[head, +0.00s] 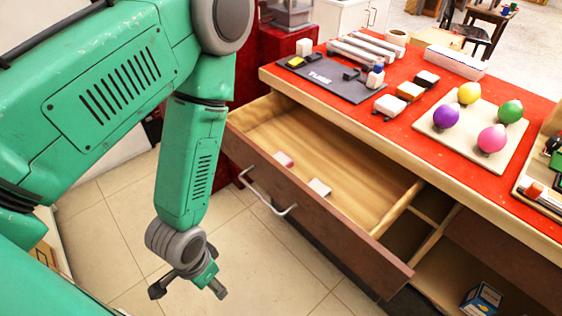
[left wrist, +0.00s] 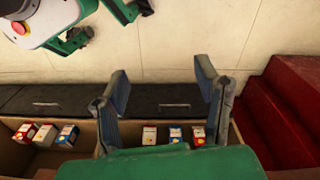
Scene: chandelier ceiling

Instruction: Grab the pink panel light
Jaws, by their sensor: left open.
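A pink round light (head: 492,138) sits on a cream panel (head: 470,155) on the red tabletop at the right of the head view. Purple (head: 446,115), yellow (head: 468,93) and green (head: 510,111) lights share the panel. My left gripper (head: 188,291) hangs low over the tiled floor, left of the open drawer and far from the panel. It is open and empty, and its spread fingers show in the left wrist view (left wrist: 163,95). The panel is not in the left wrist view. My right gripper is not in view.
An open wooden drawer (head: 340,155) with a bar handle juts out between my left gripper and the tabletop. The left wrist view shows several small cartons (left wrist: 68,136) in a box and red steps (left wrist: 290,110).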

